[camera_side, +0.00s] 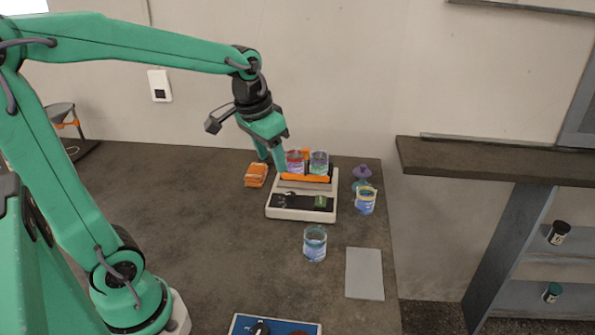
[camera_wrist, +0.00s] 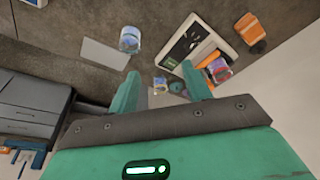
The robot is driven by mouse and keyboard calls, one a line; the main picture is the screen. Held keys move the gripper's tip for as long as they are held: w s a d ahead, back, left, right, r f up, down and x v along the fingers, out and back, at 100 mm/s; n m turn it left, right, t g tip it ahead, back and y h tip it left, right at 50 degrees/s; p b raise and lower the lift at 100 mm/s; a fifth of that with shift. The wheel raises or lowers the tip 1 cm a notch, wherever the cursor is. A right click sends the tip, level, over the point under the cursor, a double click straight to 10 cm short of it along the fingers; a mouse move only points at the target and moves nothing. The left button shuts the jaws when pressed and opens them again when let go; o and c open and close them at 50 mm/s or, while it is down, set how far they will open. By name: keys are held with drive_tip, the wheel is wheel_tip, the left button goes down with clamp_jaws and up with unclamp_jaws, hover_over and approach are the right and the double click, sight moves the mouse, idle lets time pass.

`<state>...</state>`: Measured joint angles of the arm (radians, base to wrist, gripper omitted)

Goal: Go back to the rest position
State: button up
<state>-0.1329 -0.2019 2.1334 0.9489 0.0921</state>
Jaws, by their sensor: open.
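My gripper (camera_side: 271,158) is green and hangs from the outstretched arm, at the back left of a white and dark shaker (camera_side: 302,205). In the wrist view my gripper (camera_wrist: 163,92) has its two fingers apart, with nothing held between them. The shaker (camera_wrist: 184,45) shows beyond the right finger in that view. Beakers with red (camera_side: 294,162) and greenish (camera_side: 319,163) contents stand behind an orange bar (camera_side: 306,179) on the shaker. Part of the red beaker is close to the fingers in the side view; I cannot tell whether they touch.
An orange block (camera_side: 256,175) lies left of the shaker. A yellow-rimmed beaker (camera_side: 365,201) and a purple-topped item (camera_side: 361,176) stand right of it. A clear beaker (camera_side: 315,244) and grey plate (camera_side: 364,274) are in front, with a blue tray (camera_side: 275,326) nearer.

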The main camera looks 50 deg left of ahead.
drive_tip(key=s+d+t, duration=0.2)
drive_tip(key=s+d, duration=0.2)
drive_tip(key=s, duration=0.7)
drive_tip(key=shift+s+d+r+t, duration=0.2)
drive_tip(key=shift+d+r+t, duration=0.05)
drive_tip(key=shift+r+t, duration=0.1)
idle(0.7)
